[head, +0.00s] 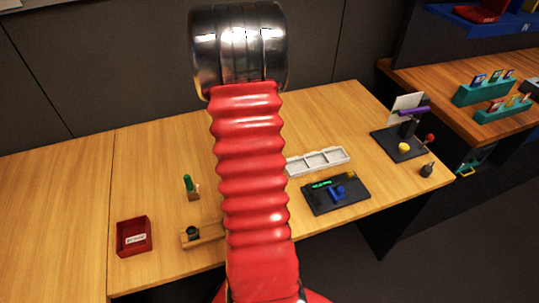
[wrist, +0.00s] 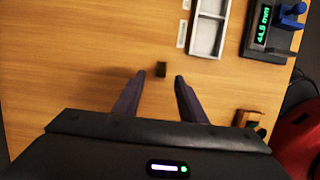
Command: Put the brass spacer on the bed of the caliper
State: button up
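The caliper (head: 322,207) is a dark slab on the wooden table, right of my arm in the head view, with a green display and a blue part. It also shows at the wrist view's upper right (wrist: 257,48), where its display appears to read 41.5 mm. A small dark brown block (wrist: 160,69) lies on the table in the wrist view. It may be the brass spacer, but its colour is too dark to be sure. My gripper (wrist: 160,75) is open and empty, its fingertips to either side of the block in the picture. My arm hides this area in the head view.
A white divided tray (head: 319,168) lies behind the caliper. A red box (head: 132,252), a green-handled item (head: 188,184) and a wooden holder (head: 212,238) stand to the left. A dark stand (head: 387,148) is at the far right. The table around the block is bare.

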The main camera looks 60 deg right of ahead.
jog(key=shift+x, duration=2.6)
jog(key=shift+s, duration=0.15)
grip_shut()
